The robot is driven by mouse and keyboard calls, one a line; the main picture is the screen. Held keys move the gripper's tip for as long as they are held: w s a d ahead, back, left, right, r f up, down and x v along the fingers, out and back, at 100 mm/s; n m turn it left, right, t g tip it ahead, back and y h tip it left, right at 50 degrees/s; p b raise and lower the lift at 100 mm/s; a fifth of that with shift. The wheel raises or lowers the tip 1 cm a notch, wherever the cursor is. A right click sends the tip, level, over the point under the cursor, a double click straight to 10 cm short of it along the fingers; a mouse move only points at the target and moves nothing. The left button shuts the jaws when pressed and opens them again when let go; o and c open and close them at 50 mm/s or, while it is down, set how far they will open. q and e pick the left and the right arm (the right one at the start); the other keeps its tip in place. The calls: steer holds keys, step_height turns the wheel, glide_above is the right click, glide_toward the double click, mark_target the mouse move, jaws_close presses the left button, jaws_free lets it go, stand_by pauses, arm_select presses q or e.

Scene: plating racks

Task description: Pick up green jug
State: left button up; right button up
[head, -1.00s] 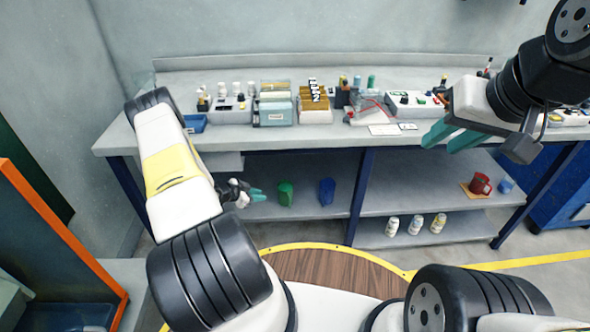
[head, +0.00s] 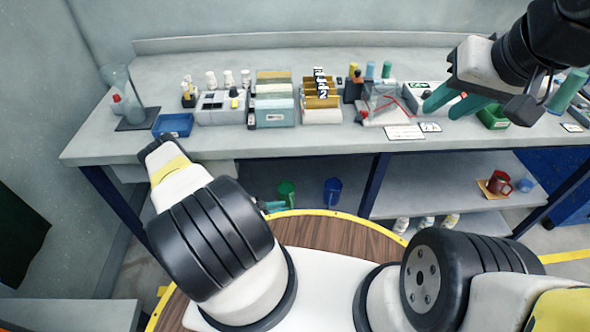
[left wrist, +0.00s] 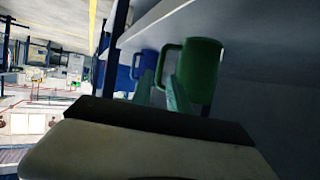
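The green jug (head: 286,193) stands on the lower shelf under the workbench, left of a blue jug (head: 333,190). In the left wrist view the green jug (left wrist: 205,70) is close, with its handle on the left side toward my fingers. My left gripper (left wrist: 161,88) has its two teal fingers apart, with the handle just at or beyond the tips; I cannot tell whether they touch it. In the head view my left gripper (head: 271,206) is mostly hidden behind my arm. My right gripper (head: 455,102) is open and empty above the bench's right part.
The bench top (head: 350,152) above the shelf holds bins, bottles and a blue tray (head: 173,125). A blue bench leg (head: 376,180) stands right of the blue jug. A red mug (head: 498,183) sits on the right shelf, with several bottles below it.

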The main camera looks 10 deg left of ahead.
mark_target(291, 206)
arm_select(q)
steer(key=x, duration=0.5)
jaws_close()
stand_by(1.4)
